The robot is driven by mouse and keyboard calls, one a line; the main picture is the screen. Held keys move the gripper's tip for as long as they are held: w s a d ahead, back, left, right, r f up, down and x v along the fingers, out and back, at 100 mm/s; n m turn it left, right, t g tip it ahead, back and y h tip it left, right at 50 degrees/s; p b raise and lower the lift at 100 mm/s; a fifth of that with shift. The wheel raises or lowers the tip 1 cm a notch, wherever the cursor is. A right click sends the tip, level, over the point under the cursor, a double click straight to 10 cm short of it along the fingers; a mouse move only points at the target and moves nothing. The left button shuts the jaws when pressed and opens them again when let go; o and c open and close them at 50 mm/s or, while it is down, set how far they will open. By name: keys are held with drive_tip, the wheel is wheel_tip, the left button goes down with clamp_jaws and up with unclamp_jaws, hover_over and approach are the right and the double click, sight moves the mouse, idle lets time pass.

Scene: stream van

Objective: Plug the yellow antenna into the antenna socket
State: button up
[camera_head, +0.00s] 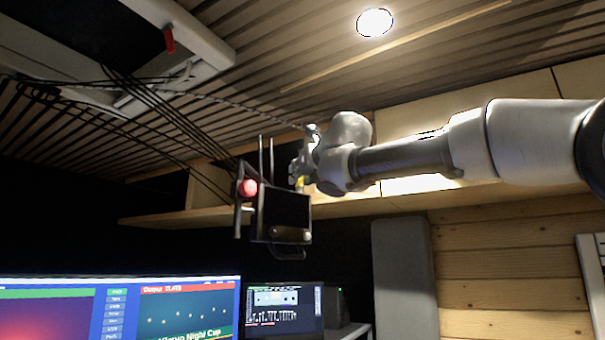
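A dark box-shaped device (284,208) hangs in the middle of the view, with a red round part (248,187) on its left side and thin dark upright rods (265,158) above it. My gripper (298,176) is at the box's upper right, at the end of my arm, which reaches in from the right. A small yellow piece (300,183), likely part of the yellow antenna, shows at the gripper's fingertips, just above the box's top right corner. The rest of it is hidden or too small to make out. I cannot see the antenna socket or whether the fingers grip the yellow piece.
Several dark cables (165,115) run from the upper left toward the box. A wooden shelf (385,203) lies behind the box and arm. Monitors (190,310) stand below at the left, with a smaller screen (284,310) beside them. A grey panel (403,270) stands at lower right.

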drive_tip(key=shift+o, duration=0.3)
drive_tip(key=v, duration=1.2)
drive_tip(key=s+d+f+m+g+h, duration=0.1)
drive_tip(key=d+f+m+g+h, duration=0.15)
drive_tip(key=d+f+m, duration=0.65)
drive_tip(key=d+f+m+g+h, duration=0.2)
drive_tip(key=f+m+g, duration=0.2)
drive_tip(key=f+m, duration=1.15)
drive_tip(key=s+d+f+m+g, duration=0.3)
drive_tip(key=s+d+f+m, duration=0.4)
drive_tip(key=f, duration=0.6)
drive_tip(key=s+d+f+m+g+h, duration=0.1)
drive_tip(key=s+d+f+m+g, duration=0.2)
drive_tip(key=s+d+f+m, duration=0.5)
drive_tip(key=s+d+f, duration=0.3)
drive_tip(key=s+f, duration=0.1)
drive_tip(key=s, duration=0.1)
drive_tip(key=shift+s+d+f, duration=0.25)
drive_tip(key=shift+s+f, duration=0.15)
